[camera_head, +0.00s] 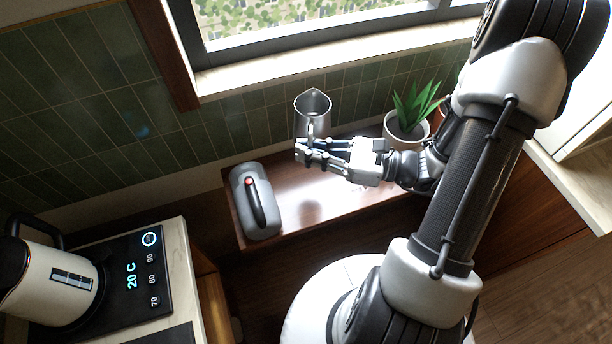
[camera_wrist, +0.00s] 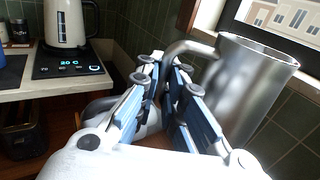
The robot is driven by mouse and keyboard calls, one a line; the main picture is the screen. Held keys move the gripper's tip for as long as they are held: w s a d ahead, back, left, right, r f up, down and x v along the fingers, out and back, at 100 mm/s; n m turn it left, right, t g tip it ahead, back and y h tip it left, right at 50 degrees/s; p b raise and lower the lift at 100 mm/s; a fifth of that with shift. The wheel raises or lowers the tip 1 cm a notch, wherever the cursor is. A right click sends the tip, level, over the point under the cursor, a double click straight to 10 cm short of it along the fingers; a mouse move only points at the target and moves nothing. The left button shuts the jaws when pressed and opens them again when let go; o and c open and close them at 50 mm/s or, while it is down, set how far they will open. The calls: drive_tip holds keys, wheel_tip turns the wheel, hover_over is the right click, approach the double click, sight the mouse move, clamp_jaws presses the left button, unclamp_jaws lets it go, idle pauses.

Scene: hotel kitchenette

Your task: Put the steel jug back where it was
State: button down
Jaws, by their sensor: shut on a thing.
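The steel jug (camera_head: 313,106) is upright, with its open mouth up, in front of the green tiles under the window. It also shows large at the right of the wrist view (camera_wrist: 247,88), with its handle (camera_wrist: 188,47) toward the fingers. My gripper (camera_head: 303,150) is shut on the jug's handle; in the wrist view its fingertips (camera_wrist: 167,72) meet at the handle. The jug appears above the back edge of the wooden shelf (camera_head: 300,203). Its base is partly hidden by the fingers, so I cannot tell exactly how high it is.
A grey appliance with a black handle (camera_head: 250,213) is on the shelf's left end. A potted plant (camera_head: 405,130) stands to the right, close to my wrist. A white kettle (camera_head: 50,285) stands on a black panel at lower left. The shelf's middle is bare.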

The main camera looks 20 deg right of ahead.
wheel_tip(320, 180, down, 19)
drive_tip(key=b, duration=0.6)
drive_tip(key=shift+r, duration=0.1)
drive_tip(key=shift+s, duration=0.1)
drive_tip(key=c, duration=2.2)
unclamp_jaws()
drive_tip(key=shift+f+b, duration=0.2)
drive_tip(key=shift+b, duration=0.1)
drive_tip(key=o, duration=0.5)
drive_tip(key=shift+r, duration=0.15)
